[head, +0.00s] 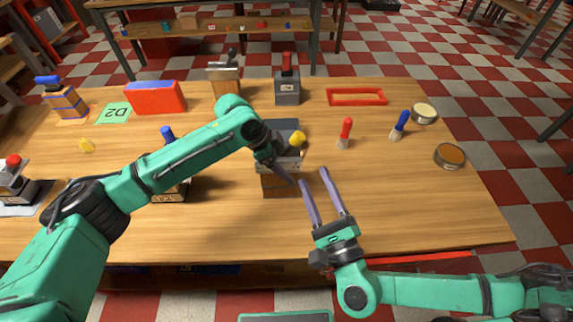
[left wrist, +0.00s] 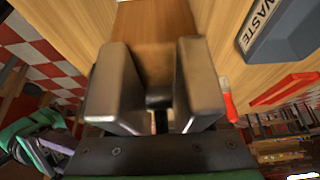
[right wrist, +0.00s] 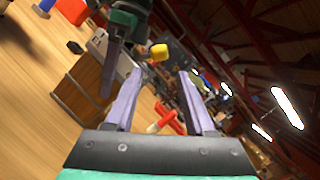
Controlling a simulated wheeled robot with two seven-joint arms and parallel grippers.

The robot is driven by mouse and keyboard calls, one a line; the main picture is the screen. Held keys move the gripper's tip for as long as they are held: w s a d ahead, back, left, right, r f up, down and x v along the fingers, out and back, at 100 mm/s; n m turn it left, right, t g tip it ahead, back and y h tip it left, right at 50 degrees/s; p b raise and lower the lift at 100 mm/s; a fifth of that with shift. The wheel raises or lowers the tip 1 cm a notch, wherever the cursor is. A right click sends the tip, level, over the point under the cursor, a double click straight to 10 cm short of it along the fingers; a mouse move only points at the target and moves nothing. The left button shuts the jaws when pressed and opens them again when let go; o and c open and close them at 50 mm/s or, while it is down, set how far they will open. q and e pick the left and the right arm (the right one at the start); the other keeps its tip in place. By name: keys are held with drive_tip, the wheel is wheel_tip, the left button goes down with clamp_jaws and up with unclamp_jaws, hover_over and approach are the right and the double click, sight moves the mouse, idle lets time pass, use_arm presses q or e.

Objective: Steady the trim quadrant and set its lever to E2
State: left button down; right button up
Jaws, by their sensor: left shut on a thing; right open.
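The trim quadrant (head: 278,185) stands near the table's middle, a grey-topped unit on a wooden block. Its lever has a yellow knob (head: 297,139); the knob also shows in the right wrist view (right wrist: 160,52). My left gripper (head: 280,172) is shut on the wooden block, which lies between its fingers in the left wrist view (left wrist: 155,50). My right gripper (head: 313,174) is open and empty, just right of the block. In its own view the knob appears between and beyond the fingertips (right wrist: 160,73).
A blue-knobbed unit (head: 168,134) stands left, partly behind my left arm. The front right table is clear.

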drive_tip(key=w+d+r+m+h, duration=0.1)
drive_tip(key=w+d+m+h, duration=0.1)
drive_tip(key=w+m+h, duration=0.1)
drive_tip(key=w+d+r+m+g+h, duration=0.1)
drive_tip(key=w+d+m+h, duration=0.2)
drive_tip(key=w+m, duration=0.2)
drive_tip(key=w+d+r+m+g+h, duration=0.1)
drive_tip(key=w+d+m+h, duration=0.2)
drive_tip(key=w+m, duration=0.2)
drive_tip(key=shift+w+d+r+h, duration=0.1)
drive_tip(key=shift+w+d+h, duration=0.05)
drive_tip(key=shift+w, duration=0.25)
drive_tip(key=shift+w+d+r+h, duration=0.1)
drive_tip(key=shift+w+h, duration=0.05)
drive_tip(key=shift+w, duration=0.2)
drive_tip(key=w+d+r+m+g+h, duration=0.1)
drive_tip(key=w+d+m+g+h, duration=0.15)
drive_tip(key=w+m+g, duration=0.5)
drive_tip(key=m+g+y, duration=0.7)
drive_tip(key=g, duration=0.2)
approach(300, 134)
drive_tip(key=shift+t, duration=0.25)
drive_tip(key=f, duration=1.1)
drive_tip(key=shift+w+a+f, duration=0.1)
drive_tip(key=shift+w+a, duration=0.15)
drive_tip(key=shift+w, duration=0.15)
clamp_jaws()
